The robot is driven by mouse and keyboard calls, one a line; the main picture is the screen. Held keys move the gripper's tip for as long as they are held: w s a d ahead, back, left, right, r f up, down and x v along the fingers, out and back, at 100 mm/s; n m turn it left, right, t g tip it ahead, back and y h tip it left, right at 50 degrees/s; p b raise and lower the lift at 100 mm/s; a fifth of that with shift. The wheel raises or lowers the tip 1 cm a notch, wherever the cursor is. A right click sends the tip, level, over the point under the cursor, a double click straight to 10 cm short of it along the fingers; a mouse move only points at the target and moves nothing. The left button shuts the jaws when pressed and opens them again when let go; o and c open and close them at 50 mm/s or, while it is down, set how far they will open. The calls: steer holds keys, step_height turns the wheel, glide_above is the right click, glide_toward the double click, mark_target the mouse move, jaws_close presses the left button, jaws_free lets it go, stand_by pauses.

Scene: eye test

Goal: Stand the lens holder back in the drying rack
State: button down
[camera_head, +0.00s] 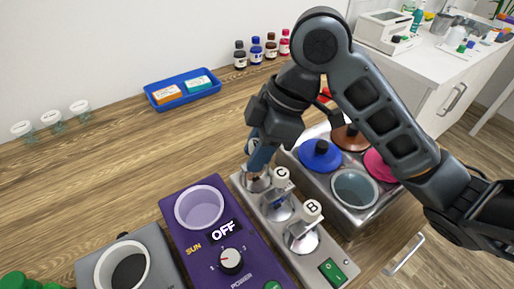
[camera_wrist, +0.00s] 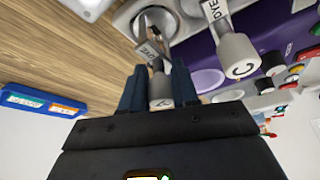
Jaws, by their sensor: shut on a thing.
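My gripper (camera_head: 260,158) is shut on the knob of a lens holder (camera_wrist: 160,90), between its two blue fingers in the wrist view. A tag reading DYE hangs on its stem, and its lower end is at a round silver well (camera_wrist: 158,20). I cannot tell whether it touches the well. In the head view the fingers hide most of this holder. Holders C (camera_head: 281,190) and B (camera_head: 304,228) stand in the same grey unit (camera_head: 333,258), which has a green switch. No thing is plainly marked as the drying rack; I cannot tell whether this unit is it.
A metal bath (camera_head: 352,215) with coloured lids is close on the right. A blue tray (camera_head: 183,88) with two boxes, several bottles (camera_head: 256,50) and glass cups (camera_head: 52,120) are at the back.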

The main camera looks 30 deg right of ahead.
steer(key=shift+f, duration=0.25)
steer(key=shift+c, duration=2.3)
jaws_free()
steer(key=shift+r, duration=0.15)
steer(key=shift+r+p, duration=2.25)
steer(key=shift+r, duration=0.65)
